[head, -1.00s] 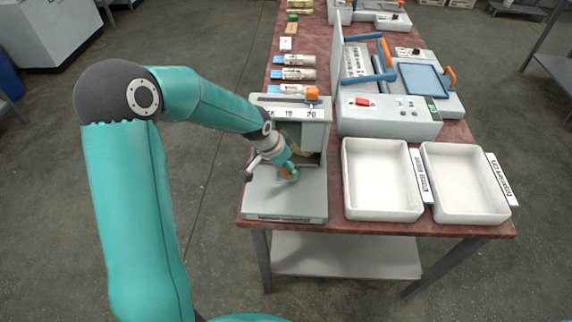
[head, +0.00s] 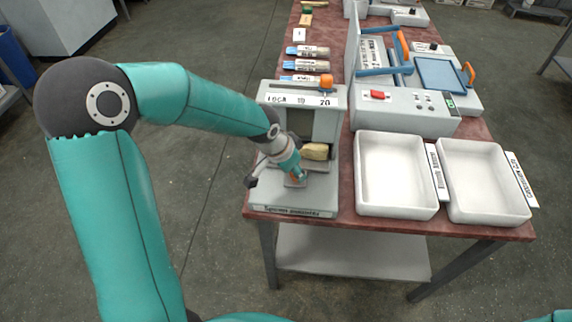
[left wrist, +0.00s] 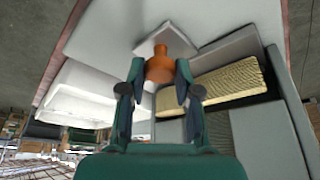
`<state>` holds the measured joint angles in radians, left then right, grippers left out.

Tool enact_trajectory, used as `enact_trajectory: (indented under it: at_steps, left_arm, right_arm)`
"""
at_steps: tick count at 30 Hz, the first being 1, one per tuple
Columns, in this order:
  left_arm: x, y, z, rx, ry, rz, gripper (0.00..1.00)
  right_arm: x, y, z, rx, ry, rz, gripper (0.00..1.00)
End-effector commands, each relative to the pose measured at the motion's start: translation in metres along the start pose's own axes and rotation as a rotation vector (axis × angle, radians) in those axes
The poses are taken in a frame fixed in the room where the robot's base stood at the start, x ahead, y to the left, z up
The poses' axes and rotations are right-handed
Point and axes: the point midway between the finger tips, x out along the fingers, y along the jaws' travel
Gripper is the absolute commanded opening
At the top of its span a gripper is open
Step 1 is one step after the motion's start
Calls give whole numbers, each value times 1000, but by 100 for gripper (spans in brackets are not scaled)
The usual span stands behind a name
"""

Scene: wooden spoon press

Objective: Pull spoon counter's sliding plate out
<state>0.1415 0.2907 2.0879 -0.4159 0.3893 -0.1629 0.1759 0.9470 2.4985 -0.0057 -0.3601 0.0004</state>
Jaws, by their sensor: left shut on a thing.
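The spoon counter (head: 328,100) is a grey box-like device at the near left corner of the table, with a numbered scale and an orange knob on its top. My left gripper (head: 301,179) is low at its front. In the left wrist view my left gripper (left wrist: 159,75) is shut on an orange knob (left wrist: 159,68), which is on a small pale plate (left wrist: 166,37), apparently the sliding plate. A yellowish wooden bundle (head: 316,151) lies inside the counter, right of the gripper; it also shows in the left wrist view (left wrist: 228,82). My gripper hides part of the plate.
Two white trays (head: 362,196) (head: 527,210) stand right of the counter. Behind them is a grey press device (head: 405,120) with blue handles. Several labelled tubes (head: 306,66) lie behind the counter. The table's front edge is close before the counter.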

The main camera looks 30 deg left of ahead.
Motion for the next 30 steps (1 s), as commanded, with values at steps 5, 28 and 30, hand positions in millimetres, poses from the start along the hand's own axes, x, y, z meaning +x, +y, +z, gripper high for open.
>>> enact_trajectory:
  at_steps: [5,28,30]
  left_arm:
    - [-3,25,20,8,7,1,0]
    - [-17,49,42,5,1,4,57]
    - [-17,49,42,5,1,3,57]
  right_arm:
    - [28,10,0,1,0,0,40]
    - [42,15,0,1,0,0,40]
    - [42,15,0,1,0,0,40]
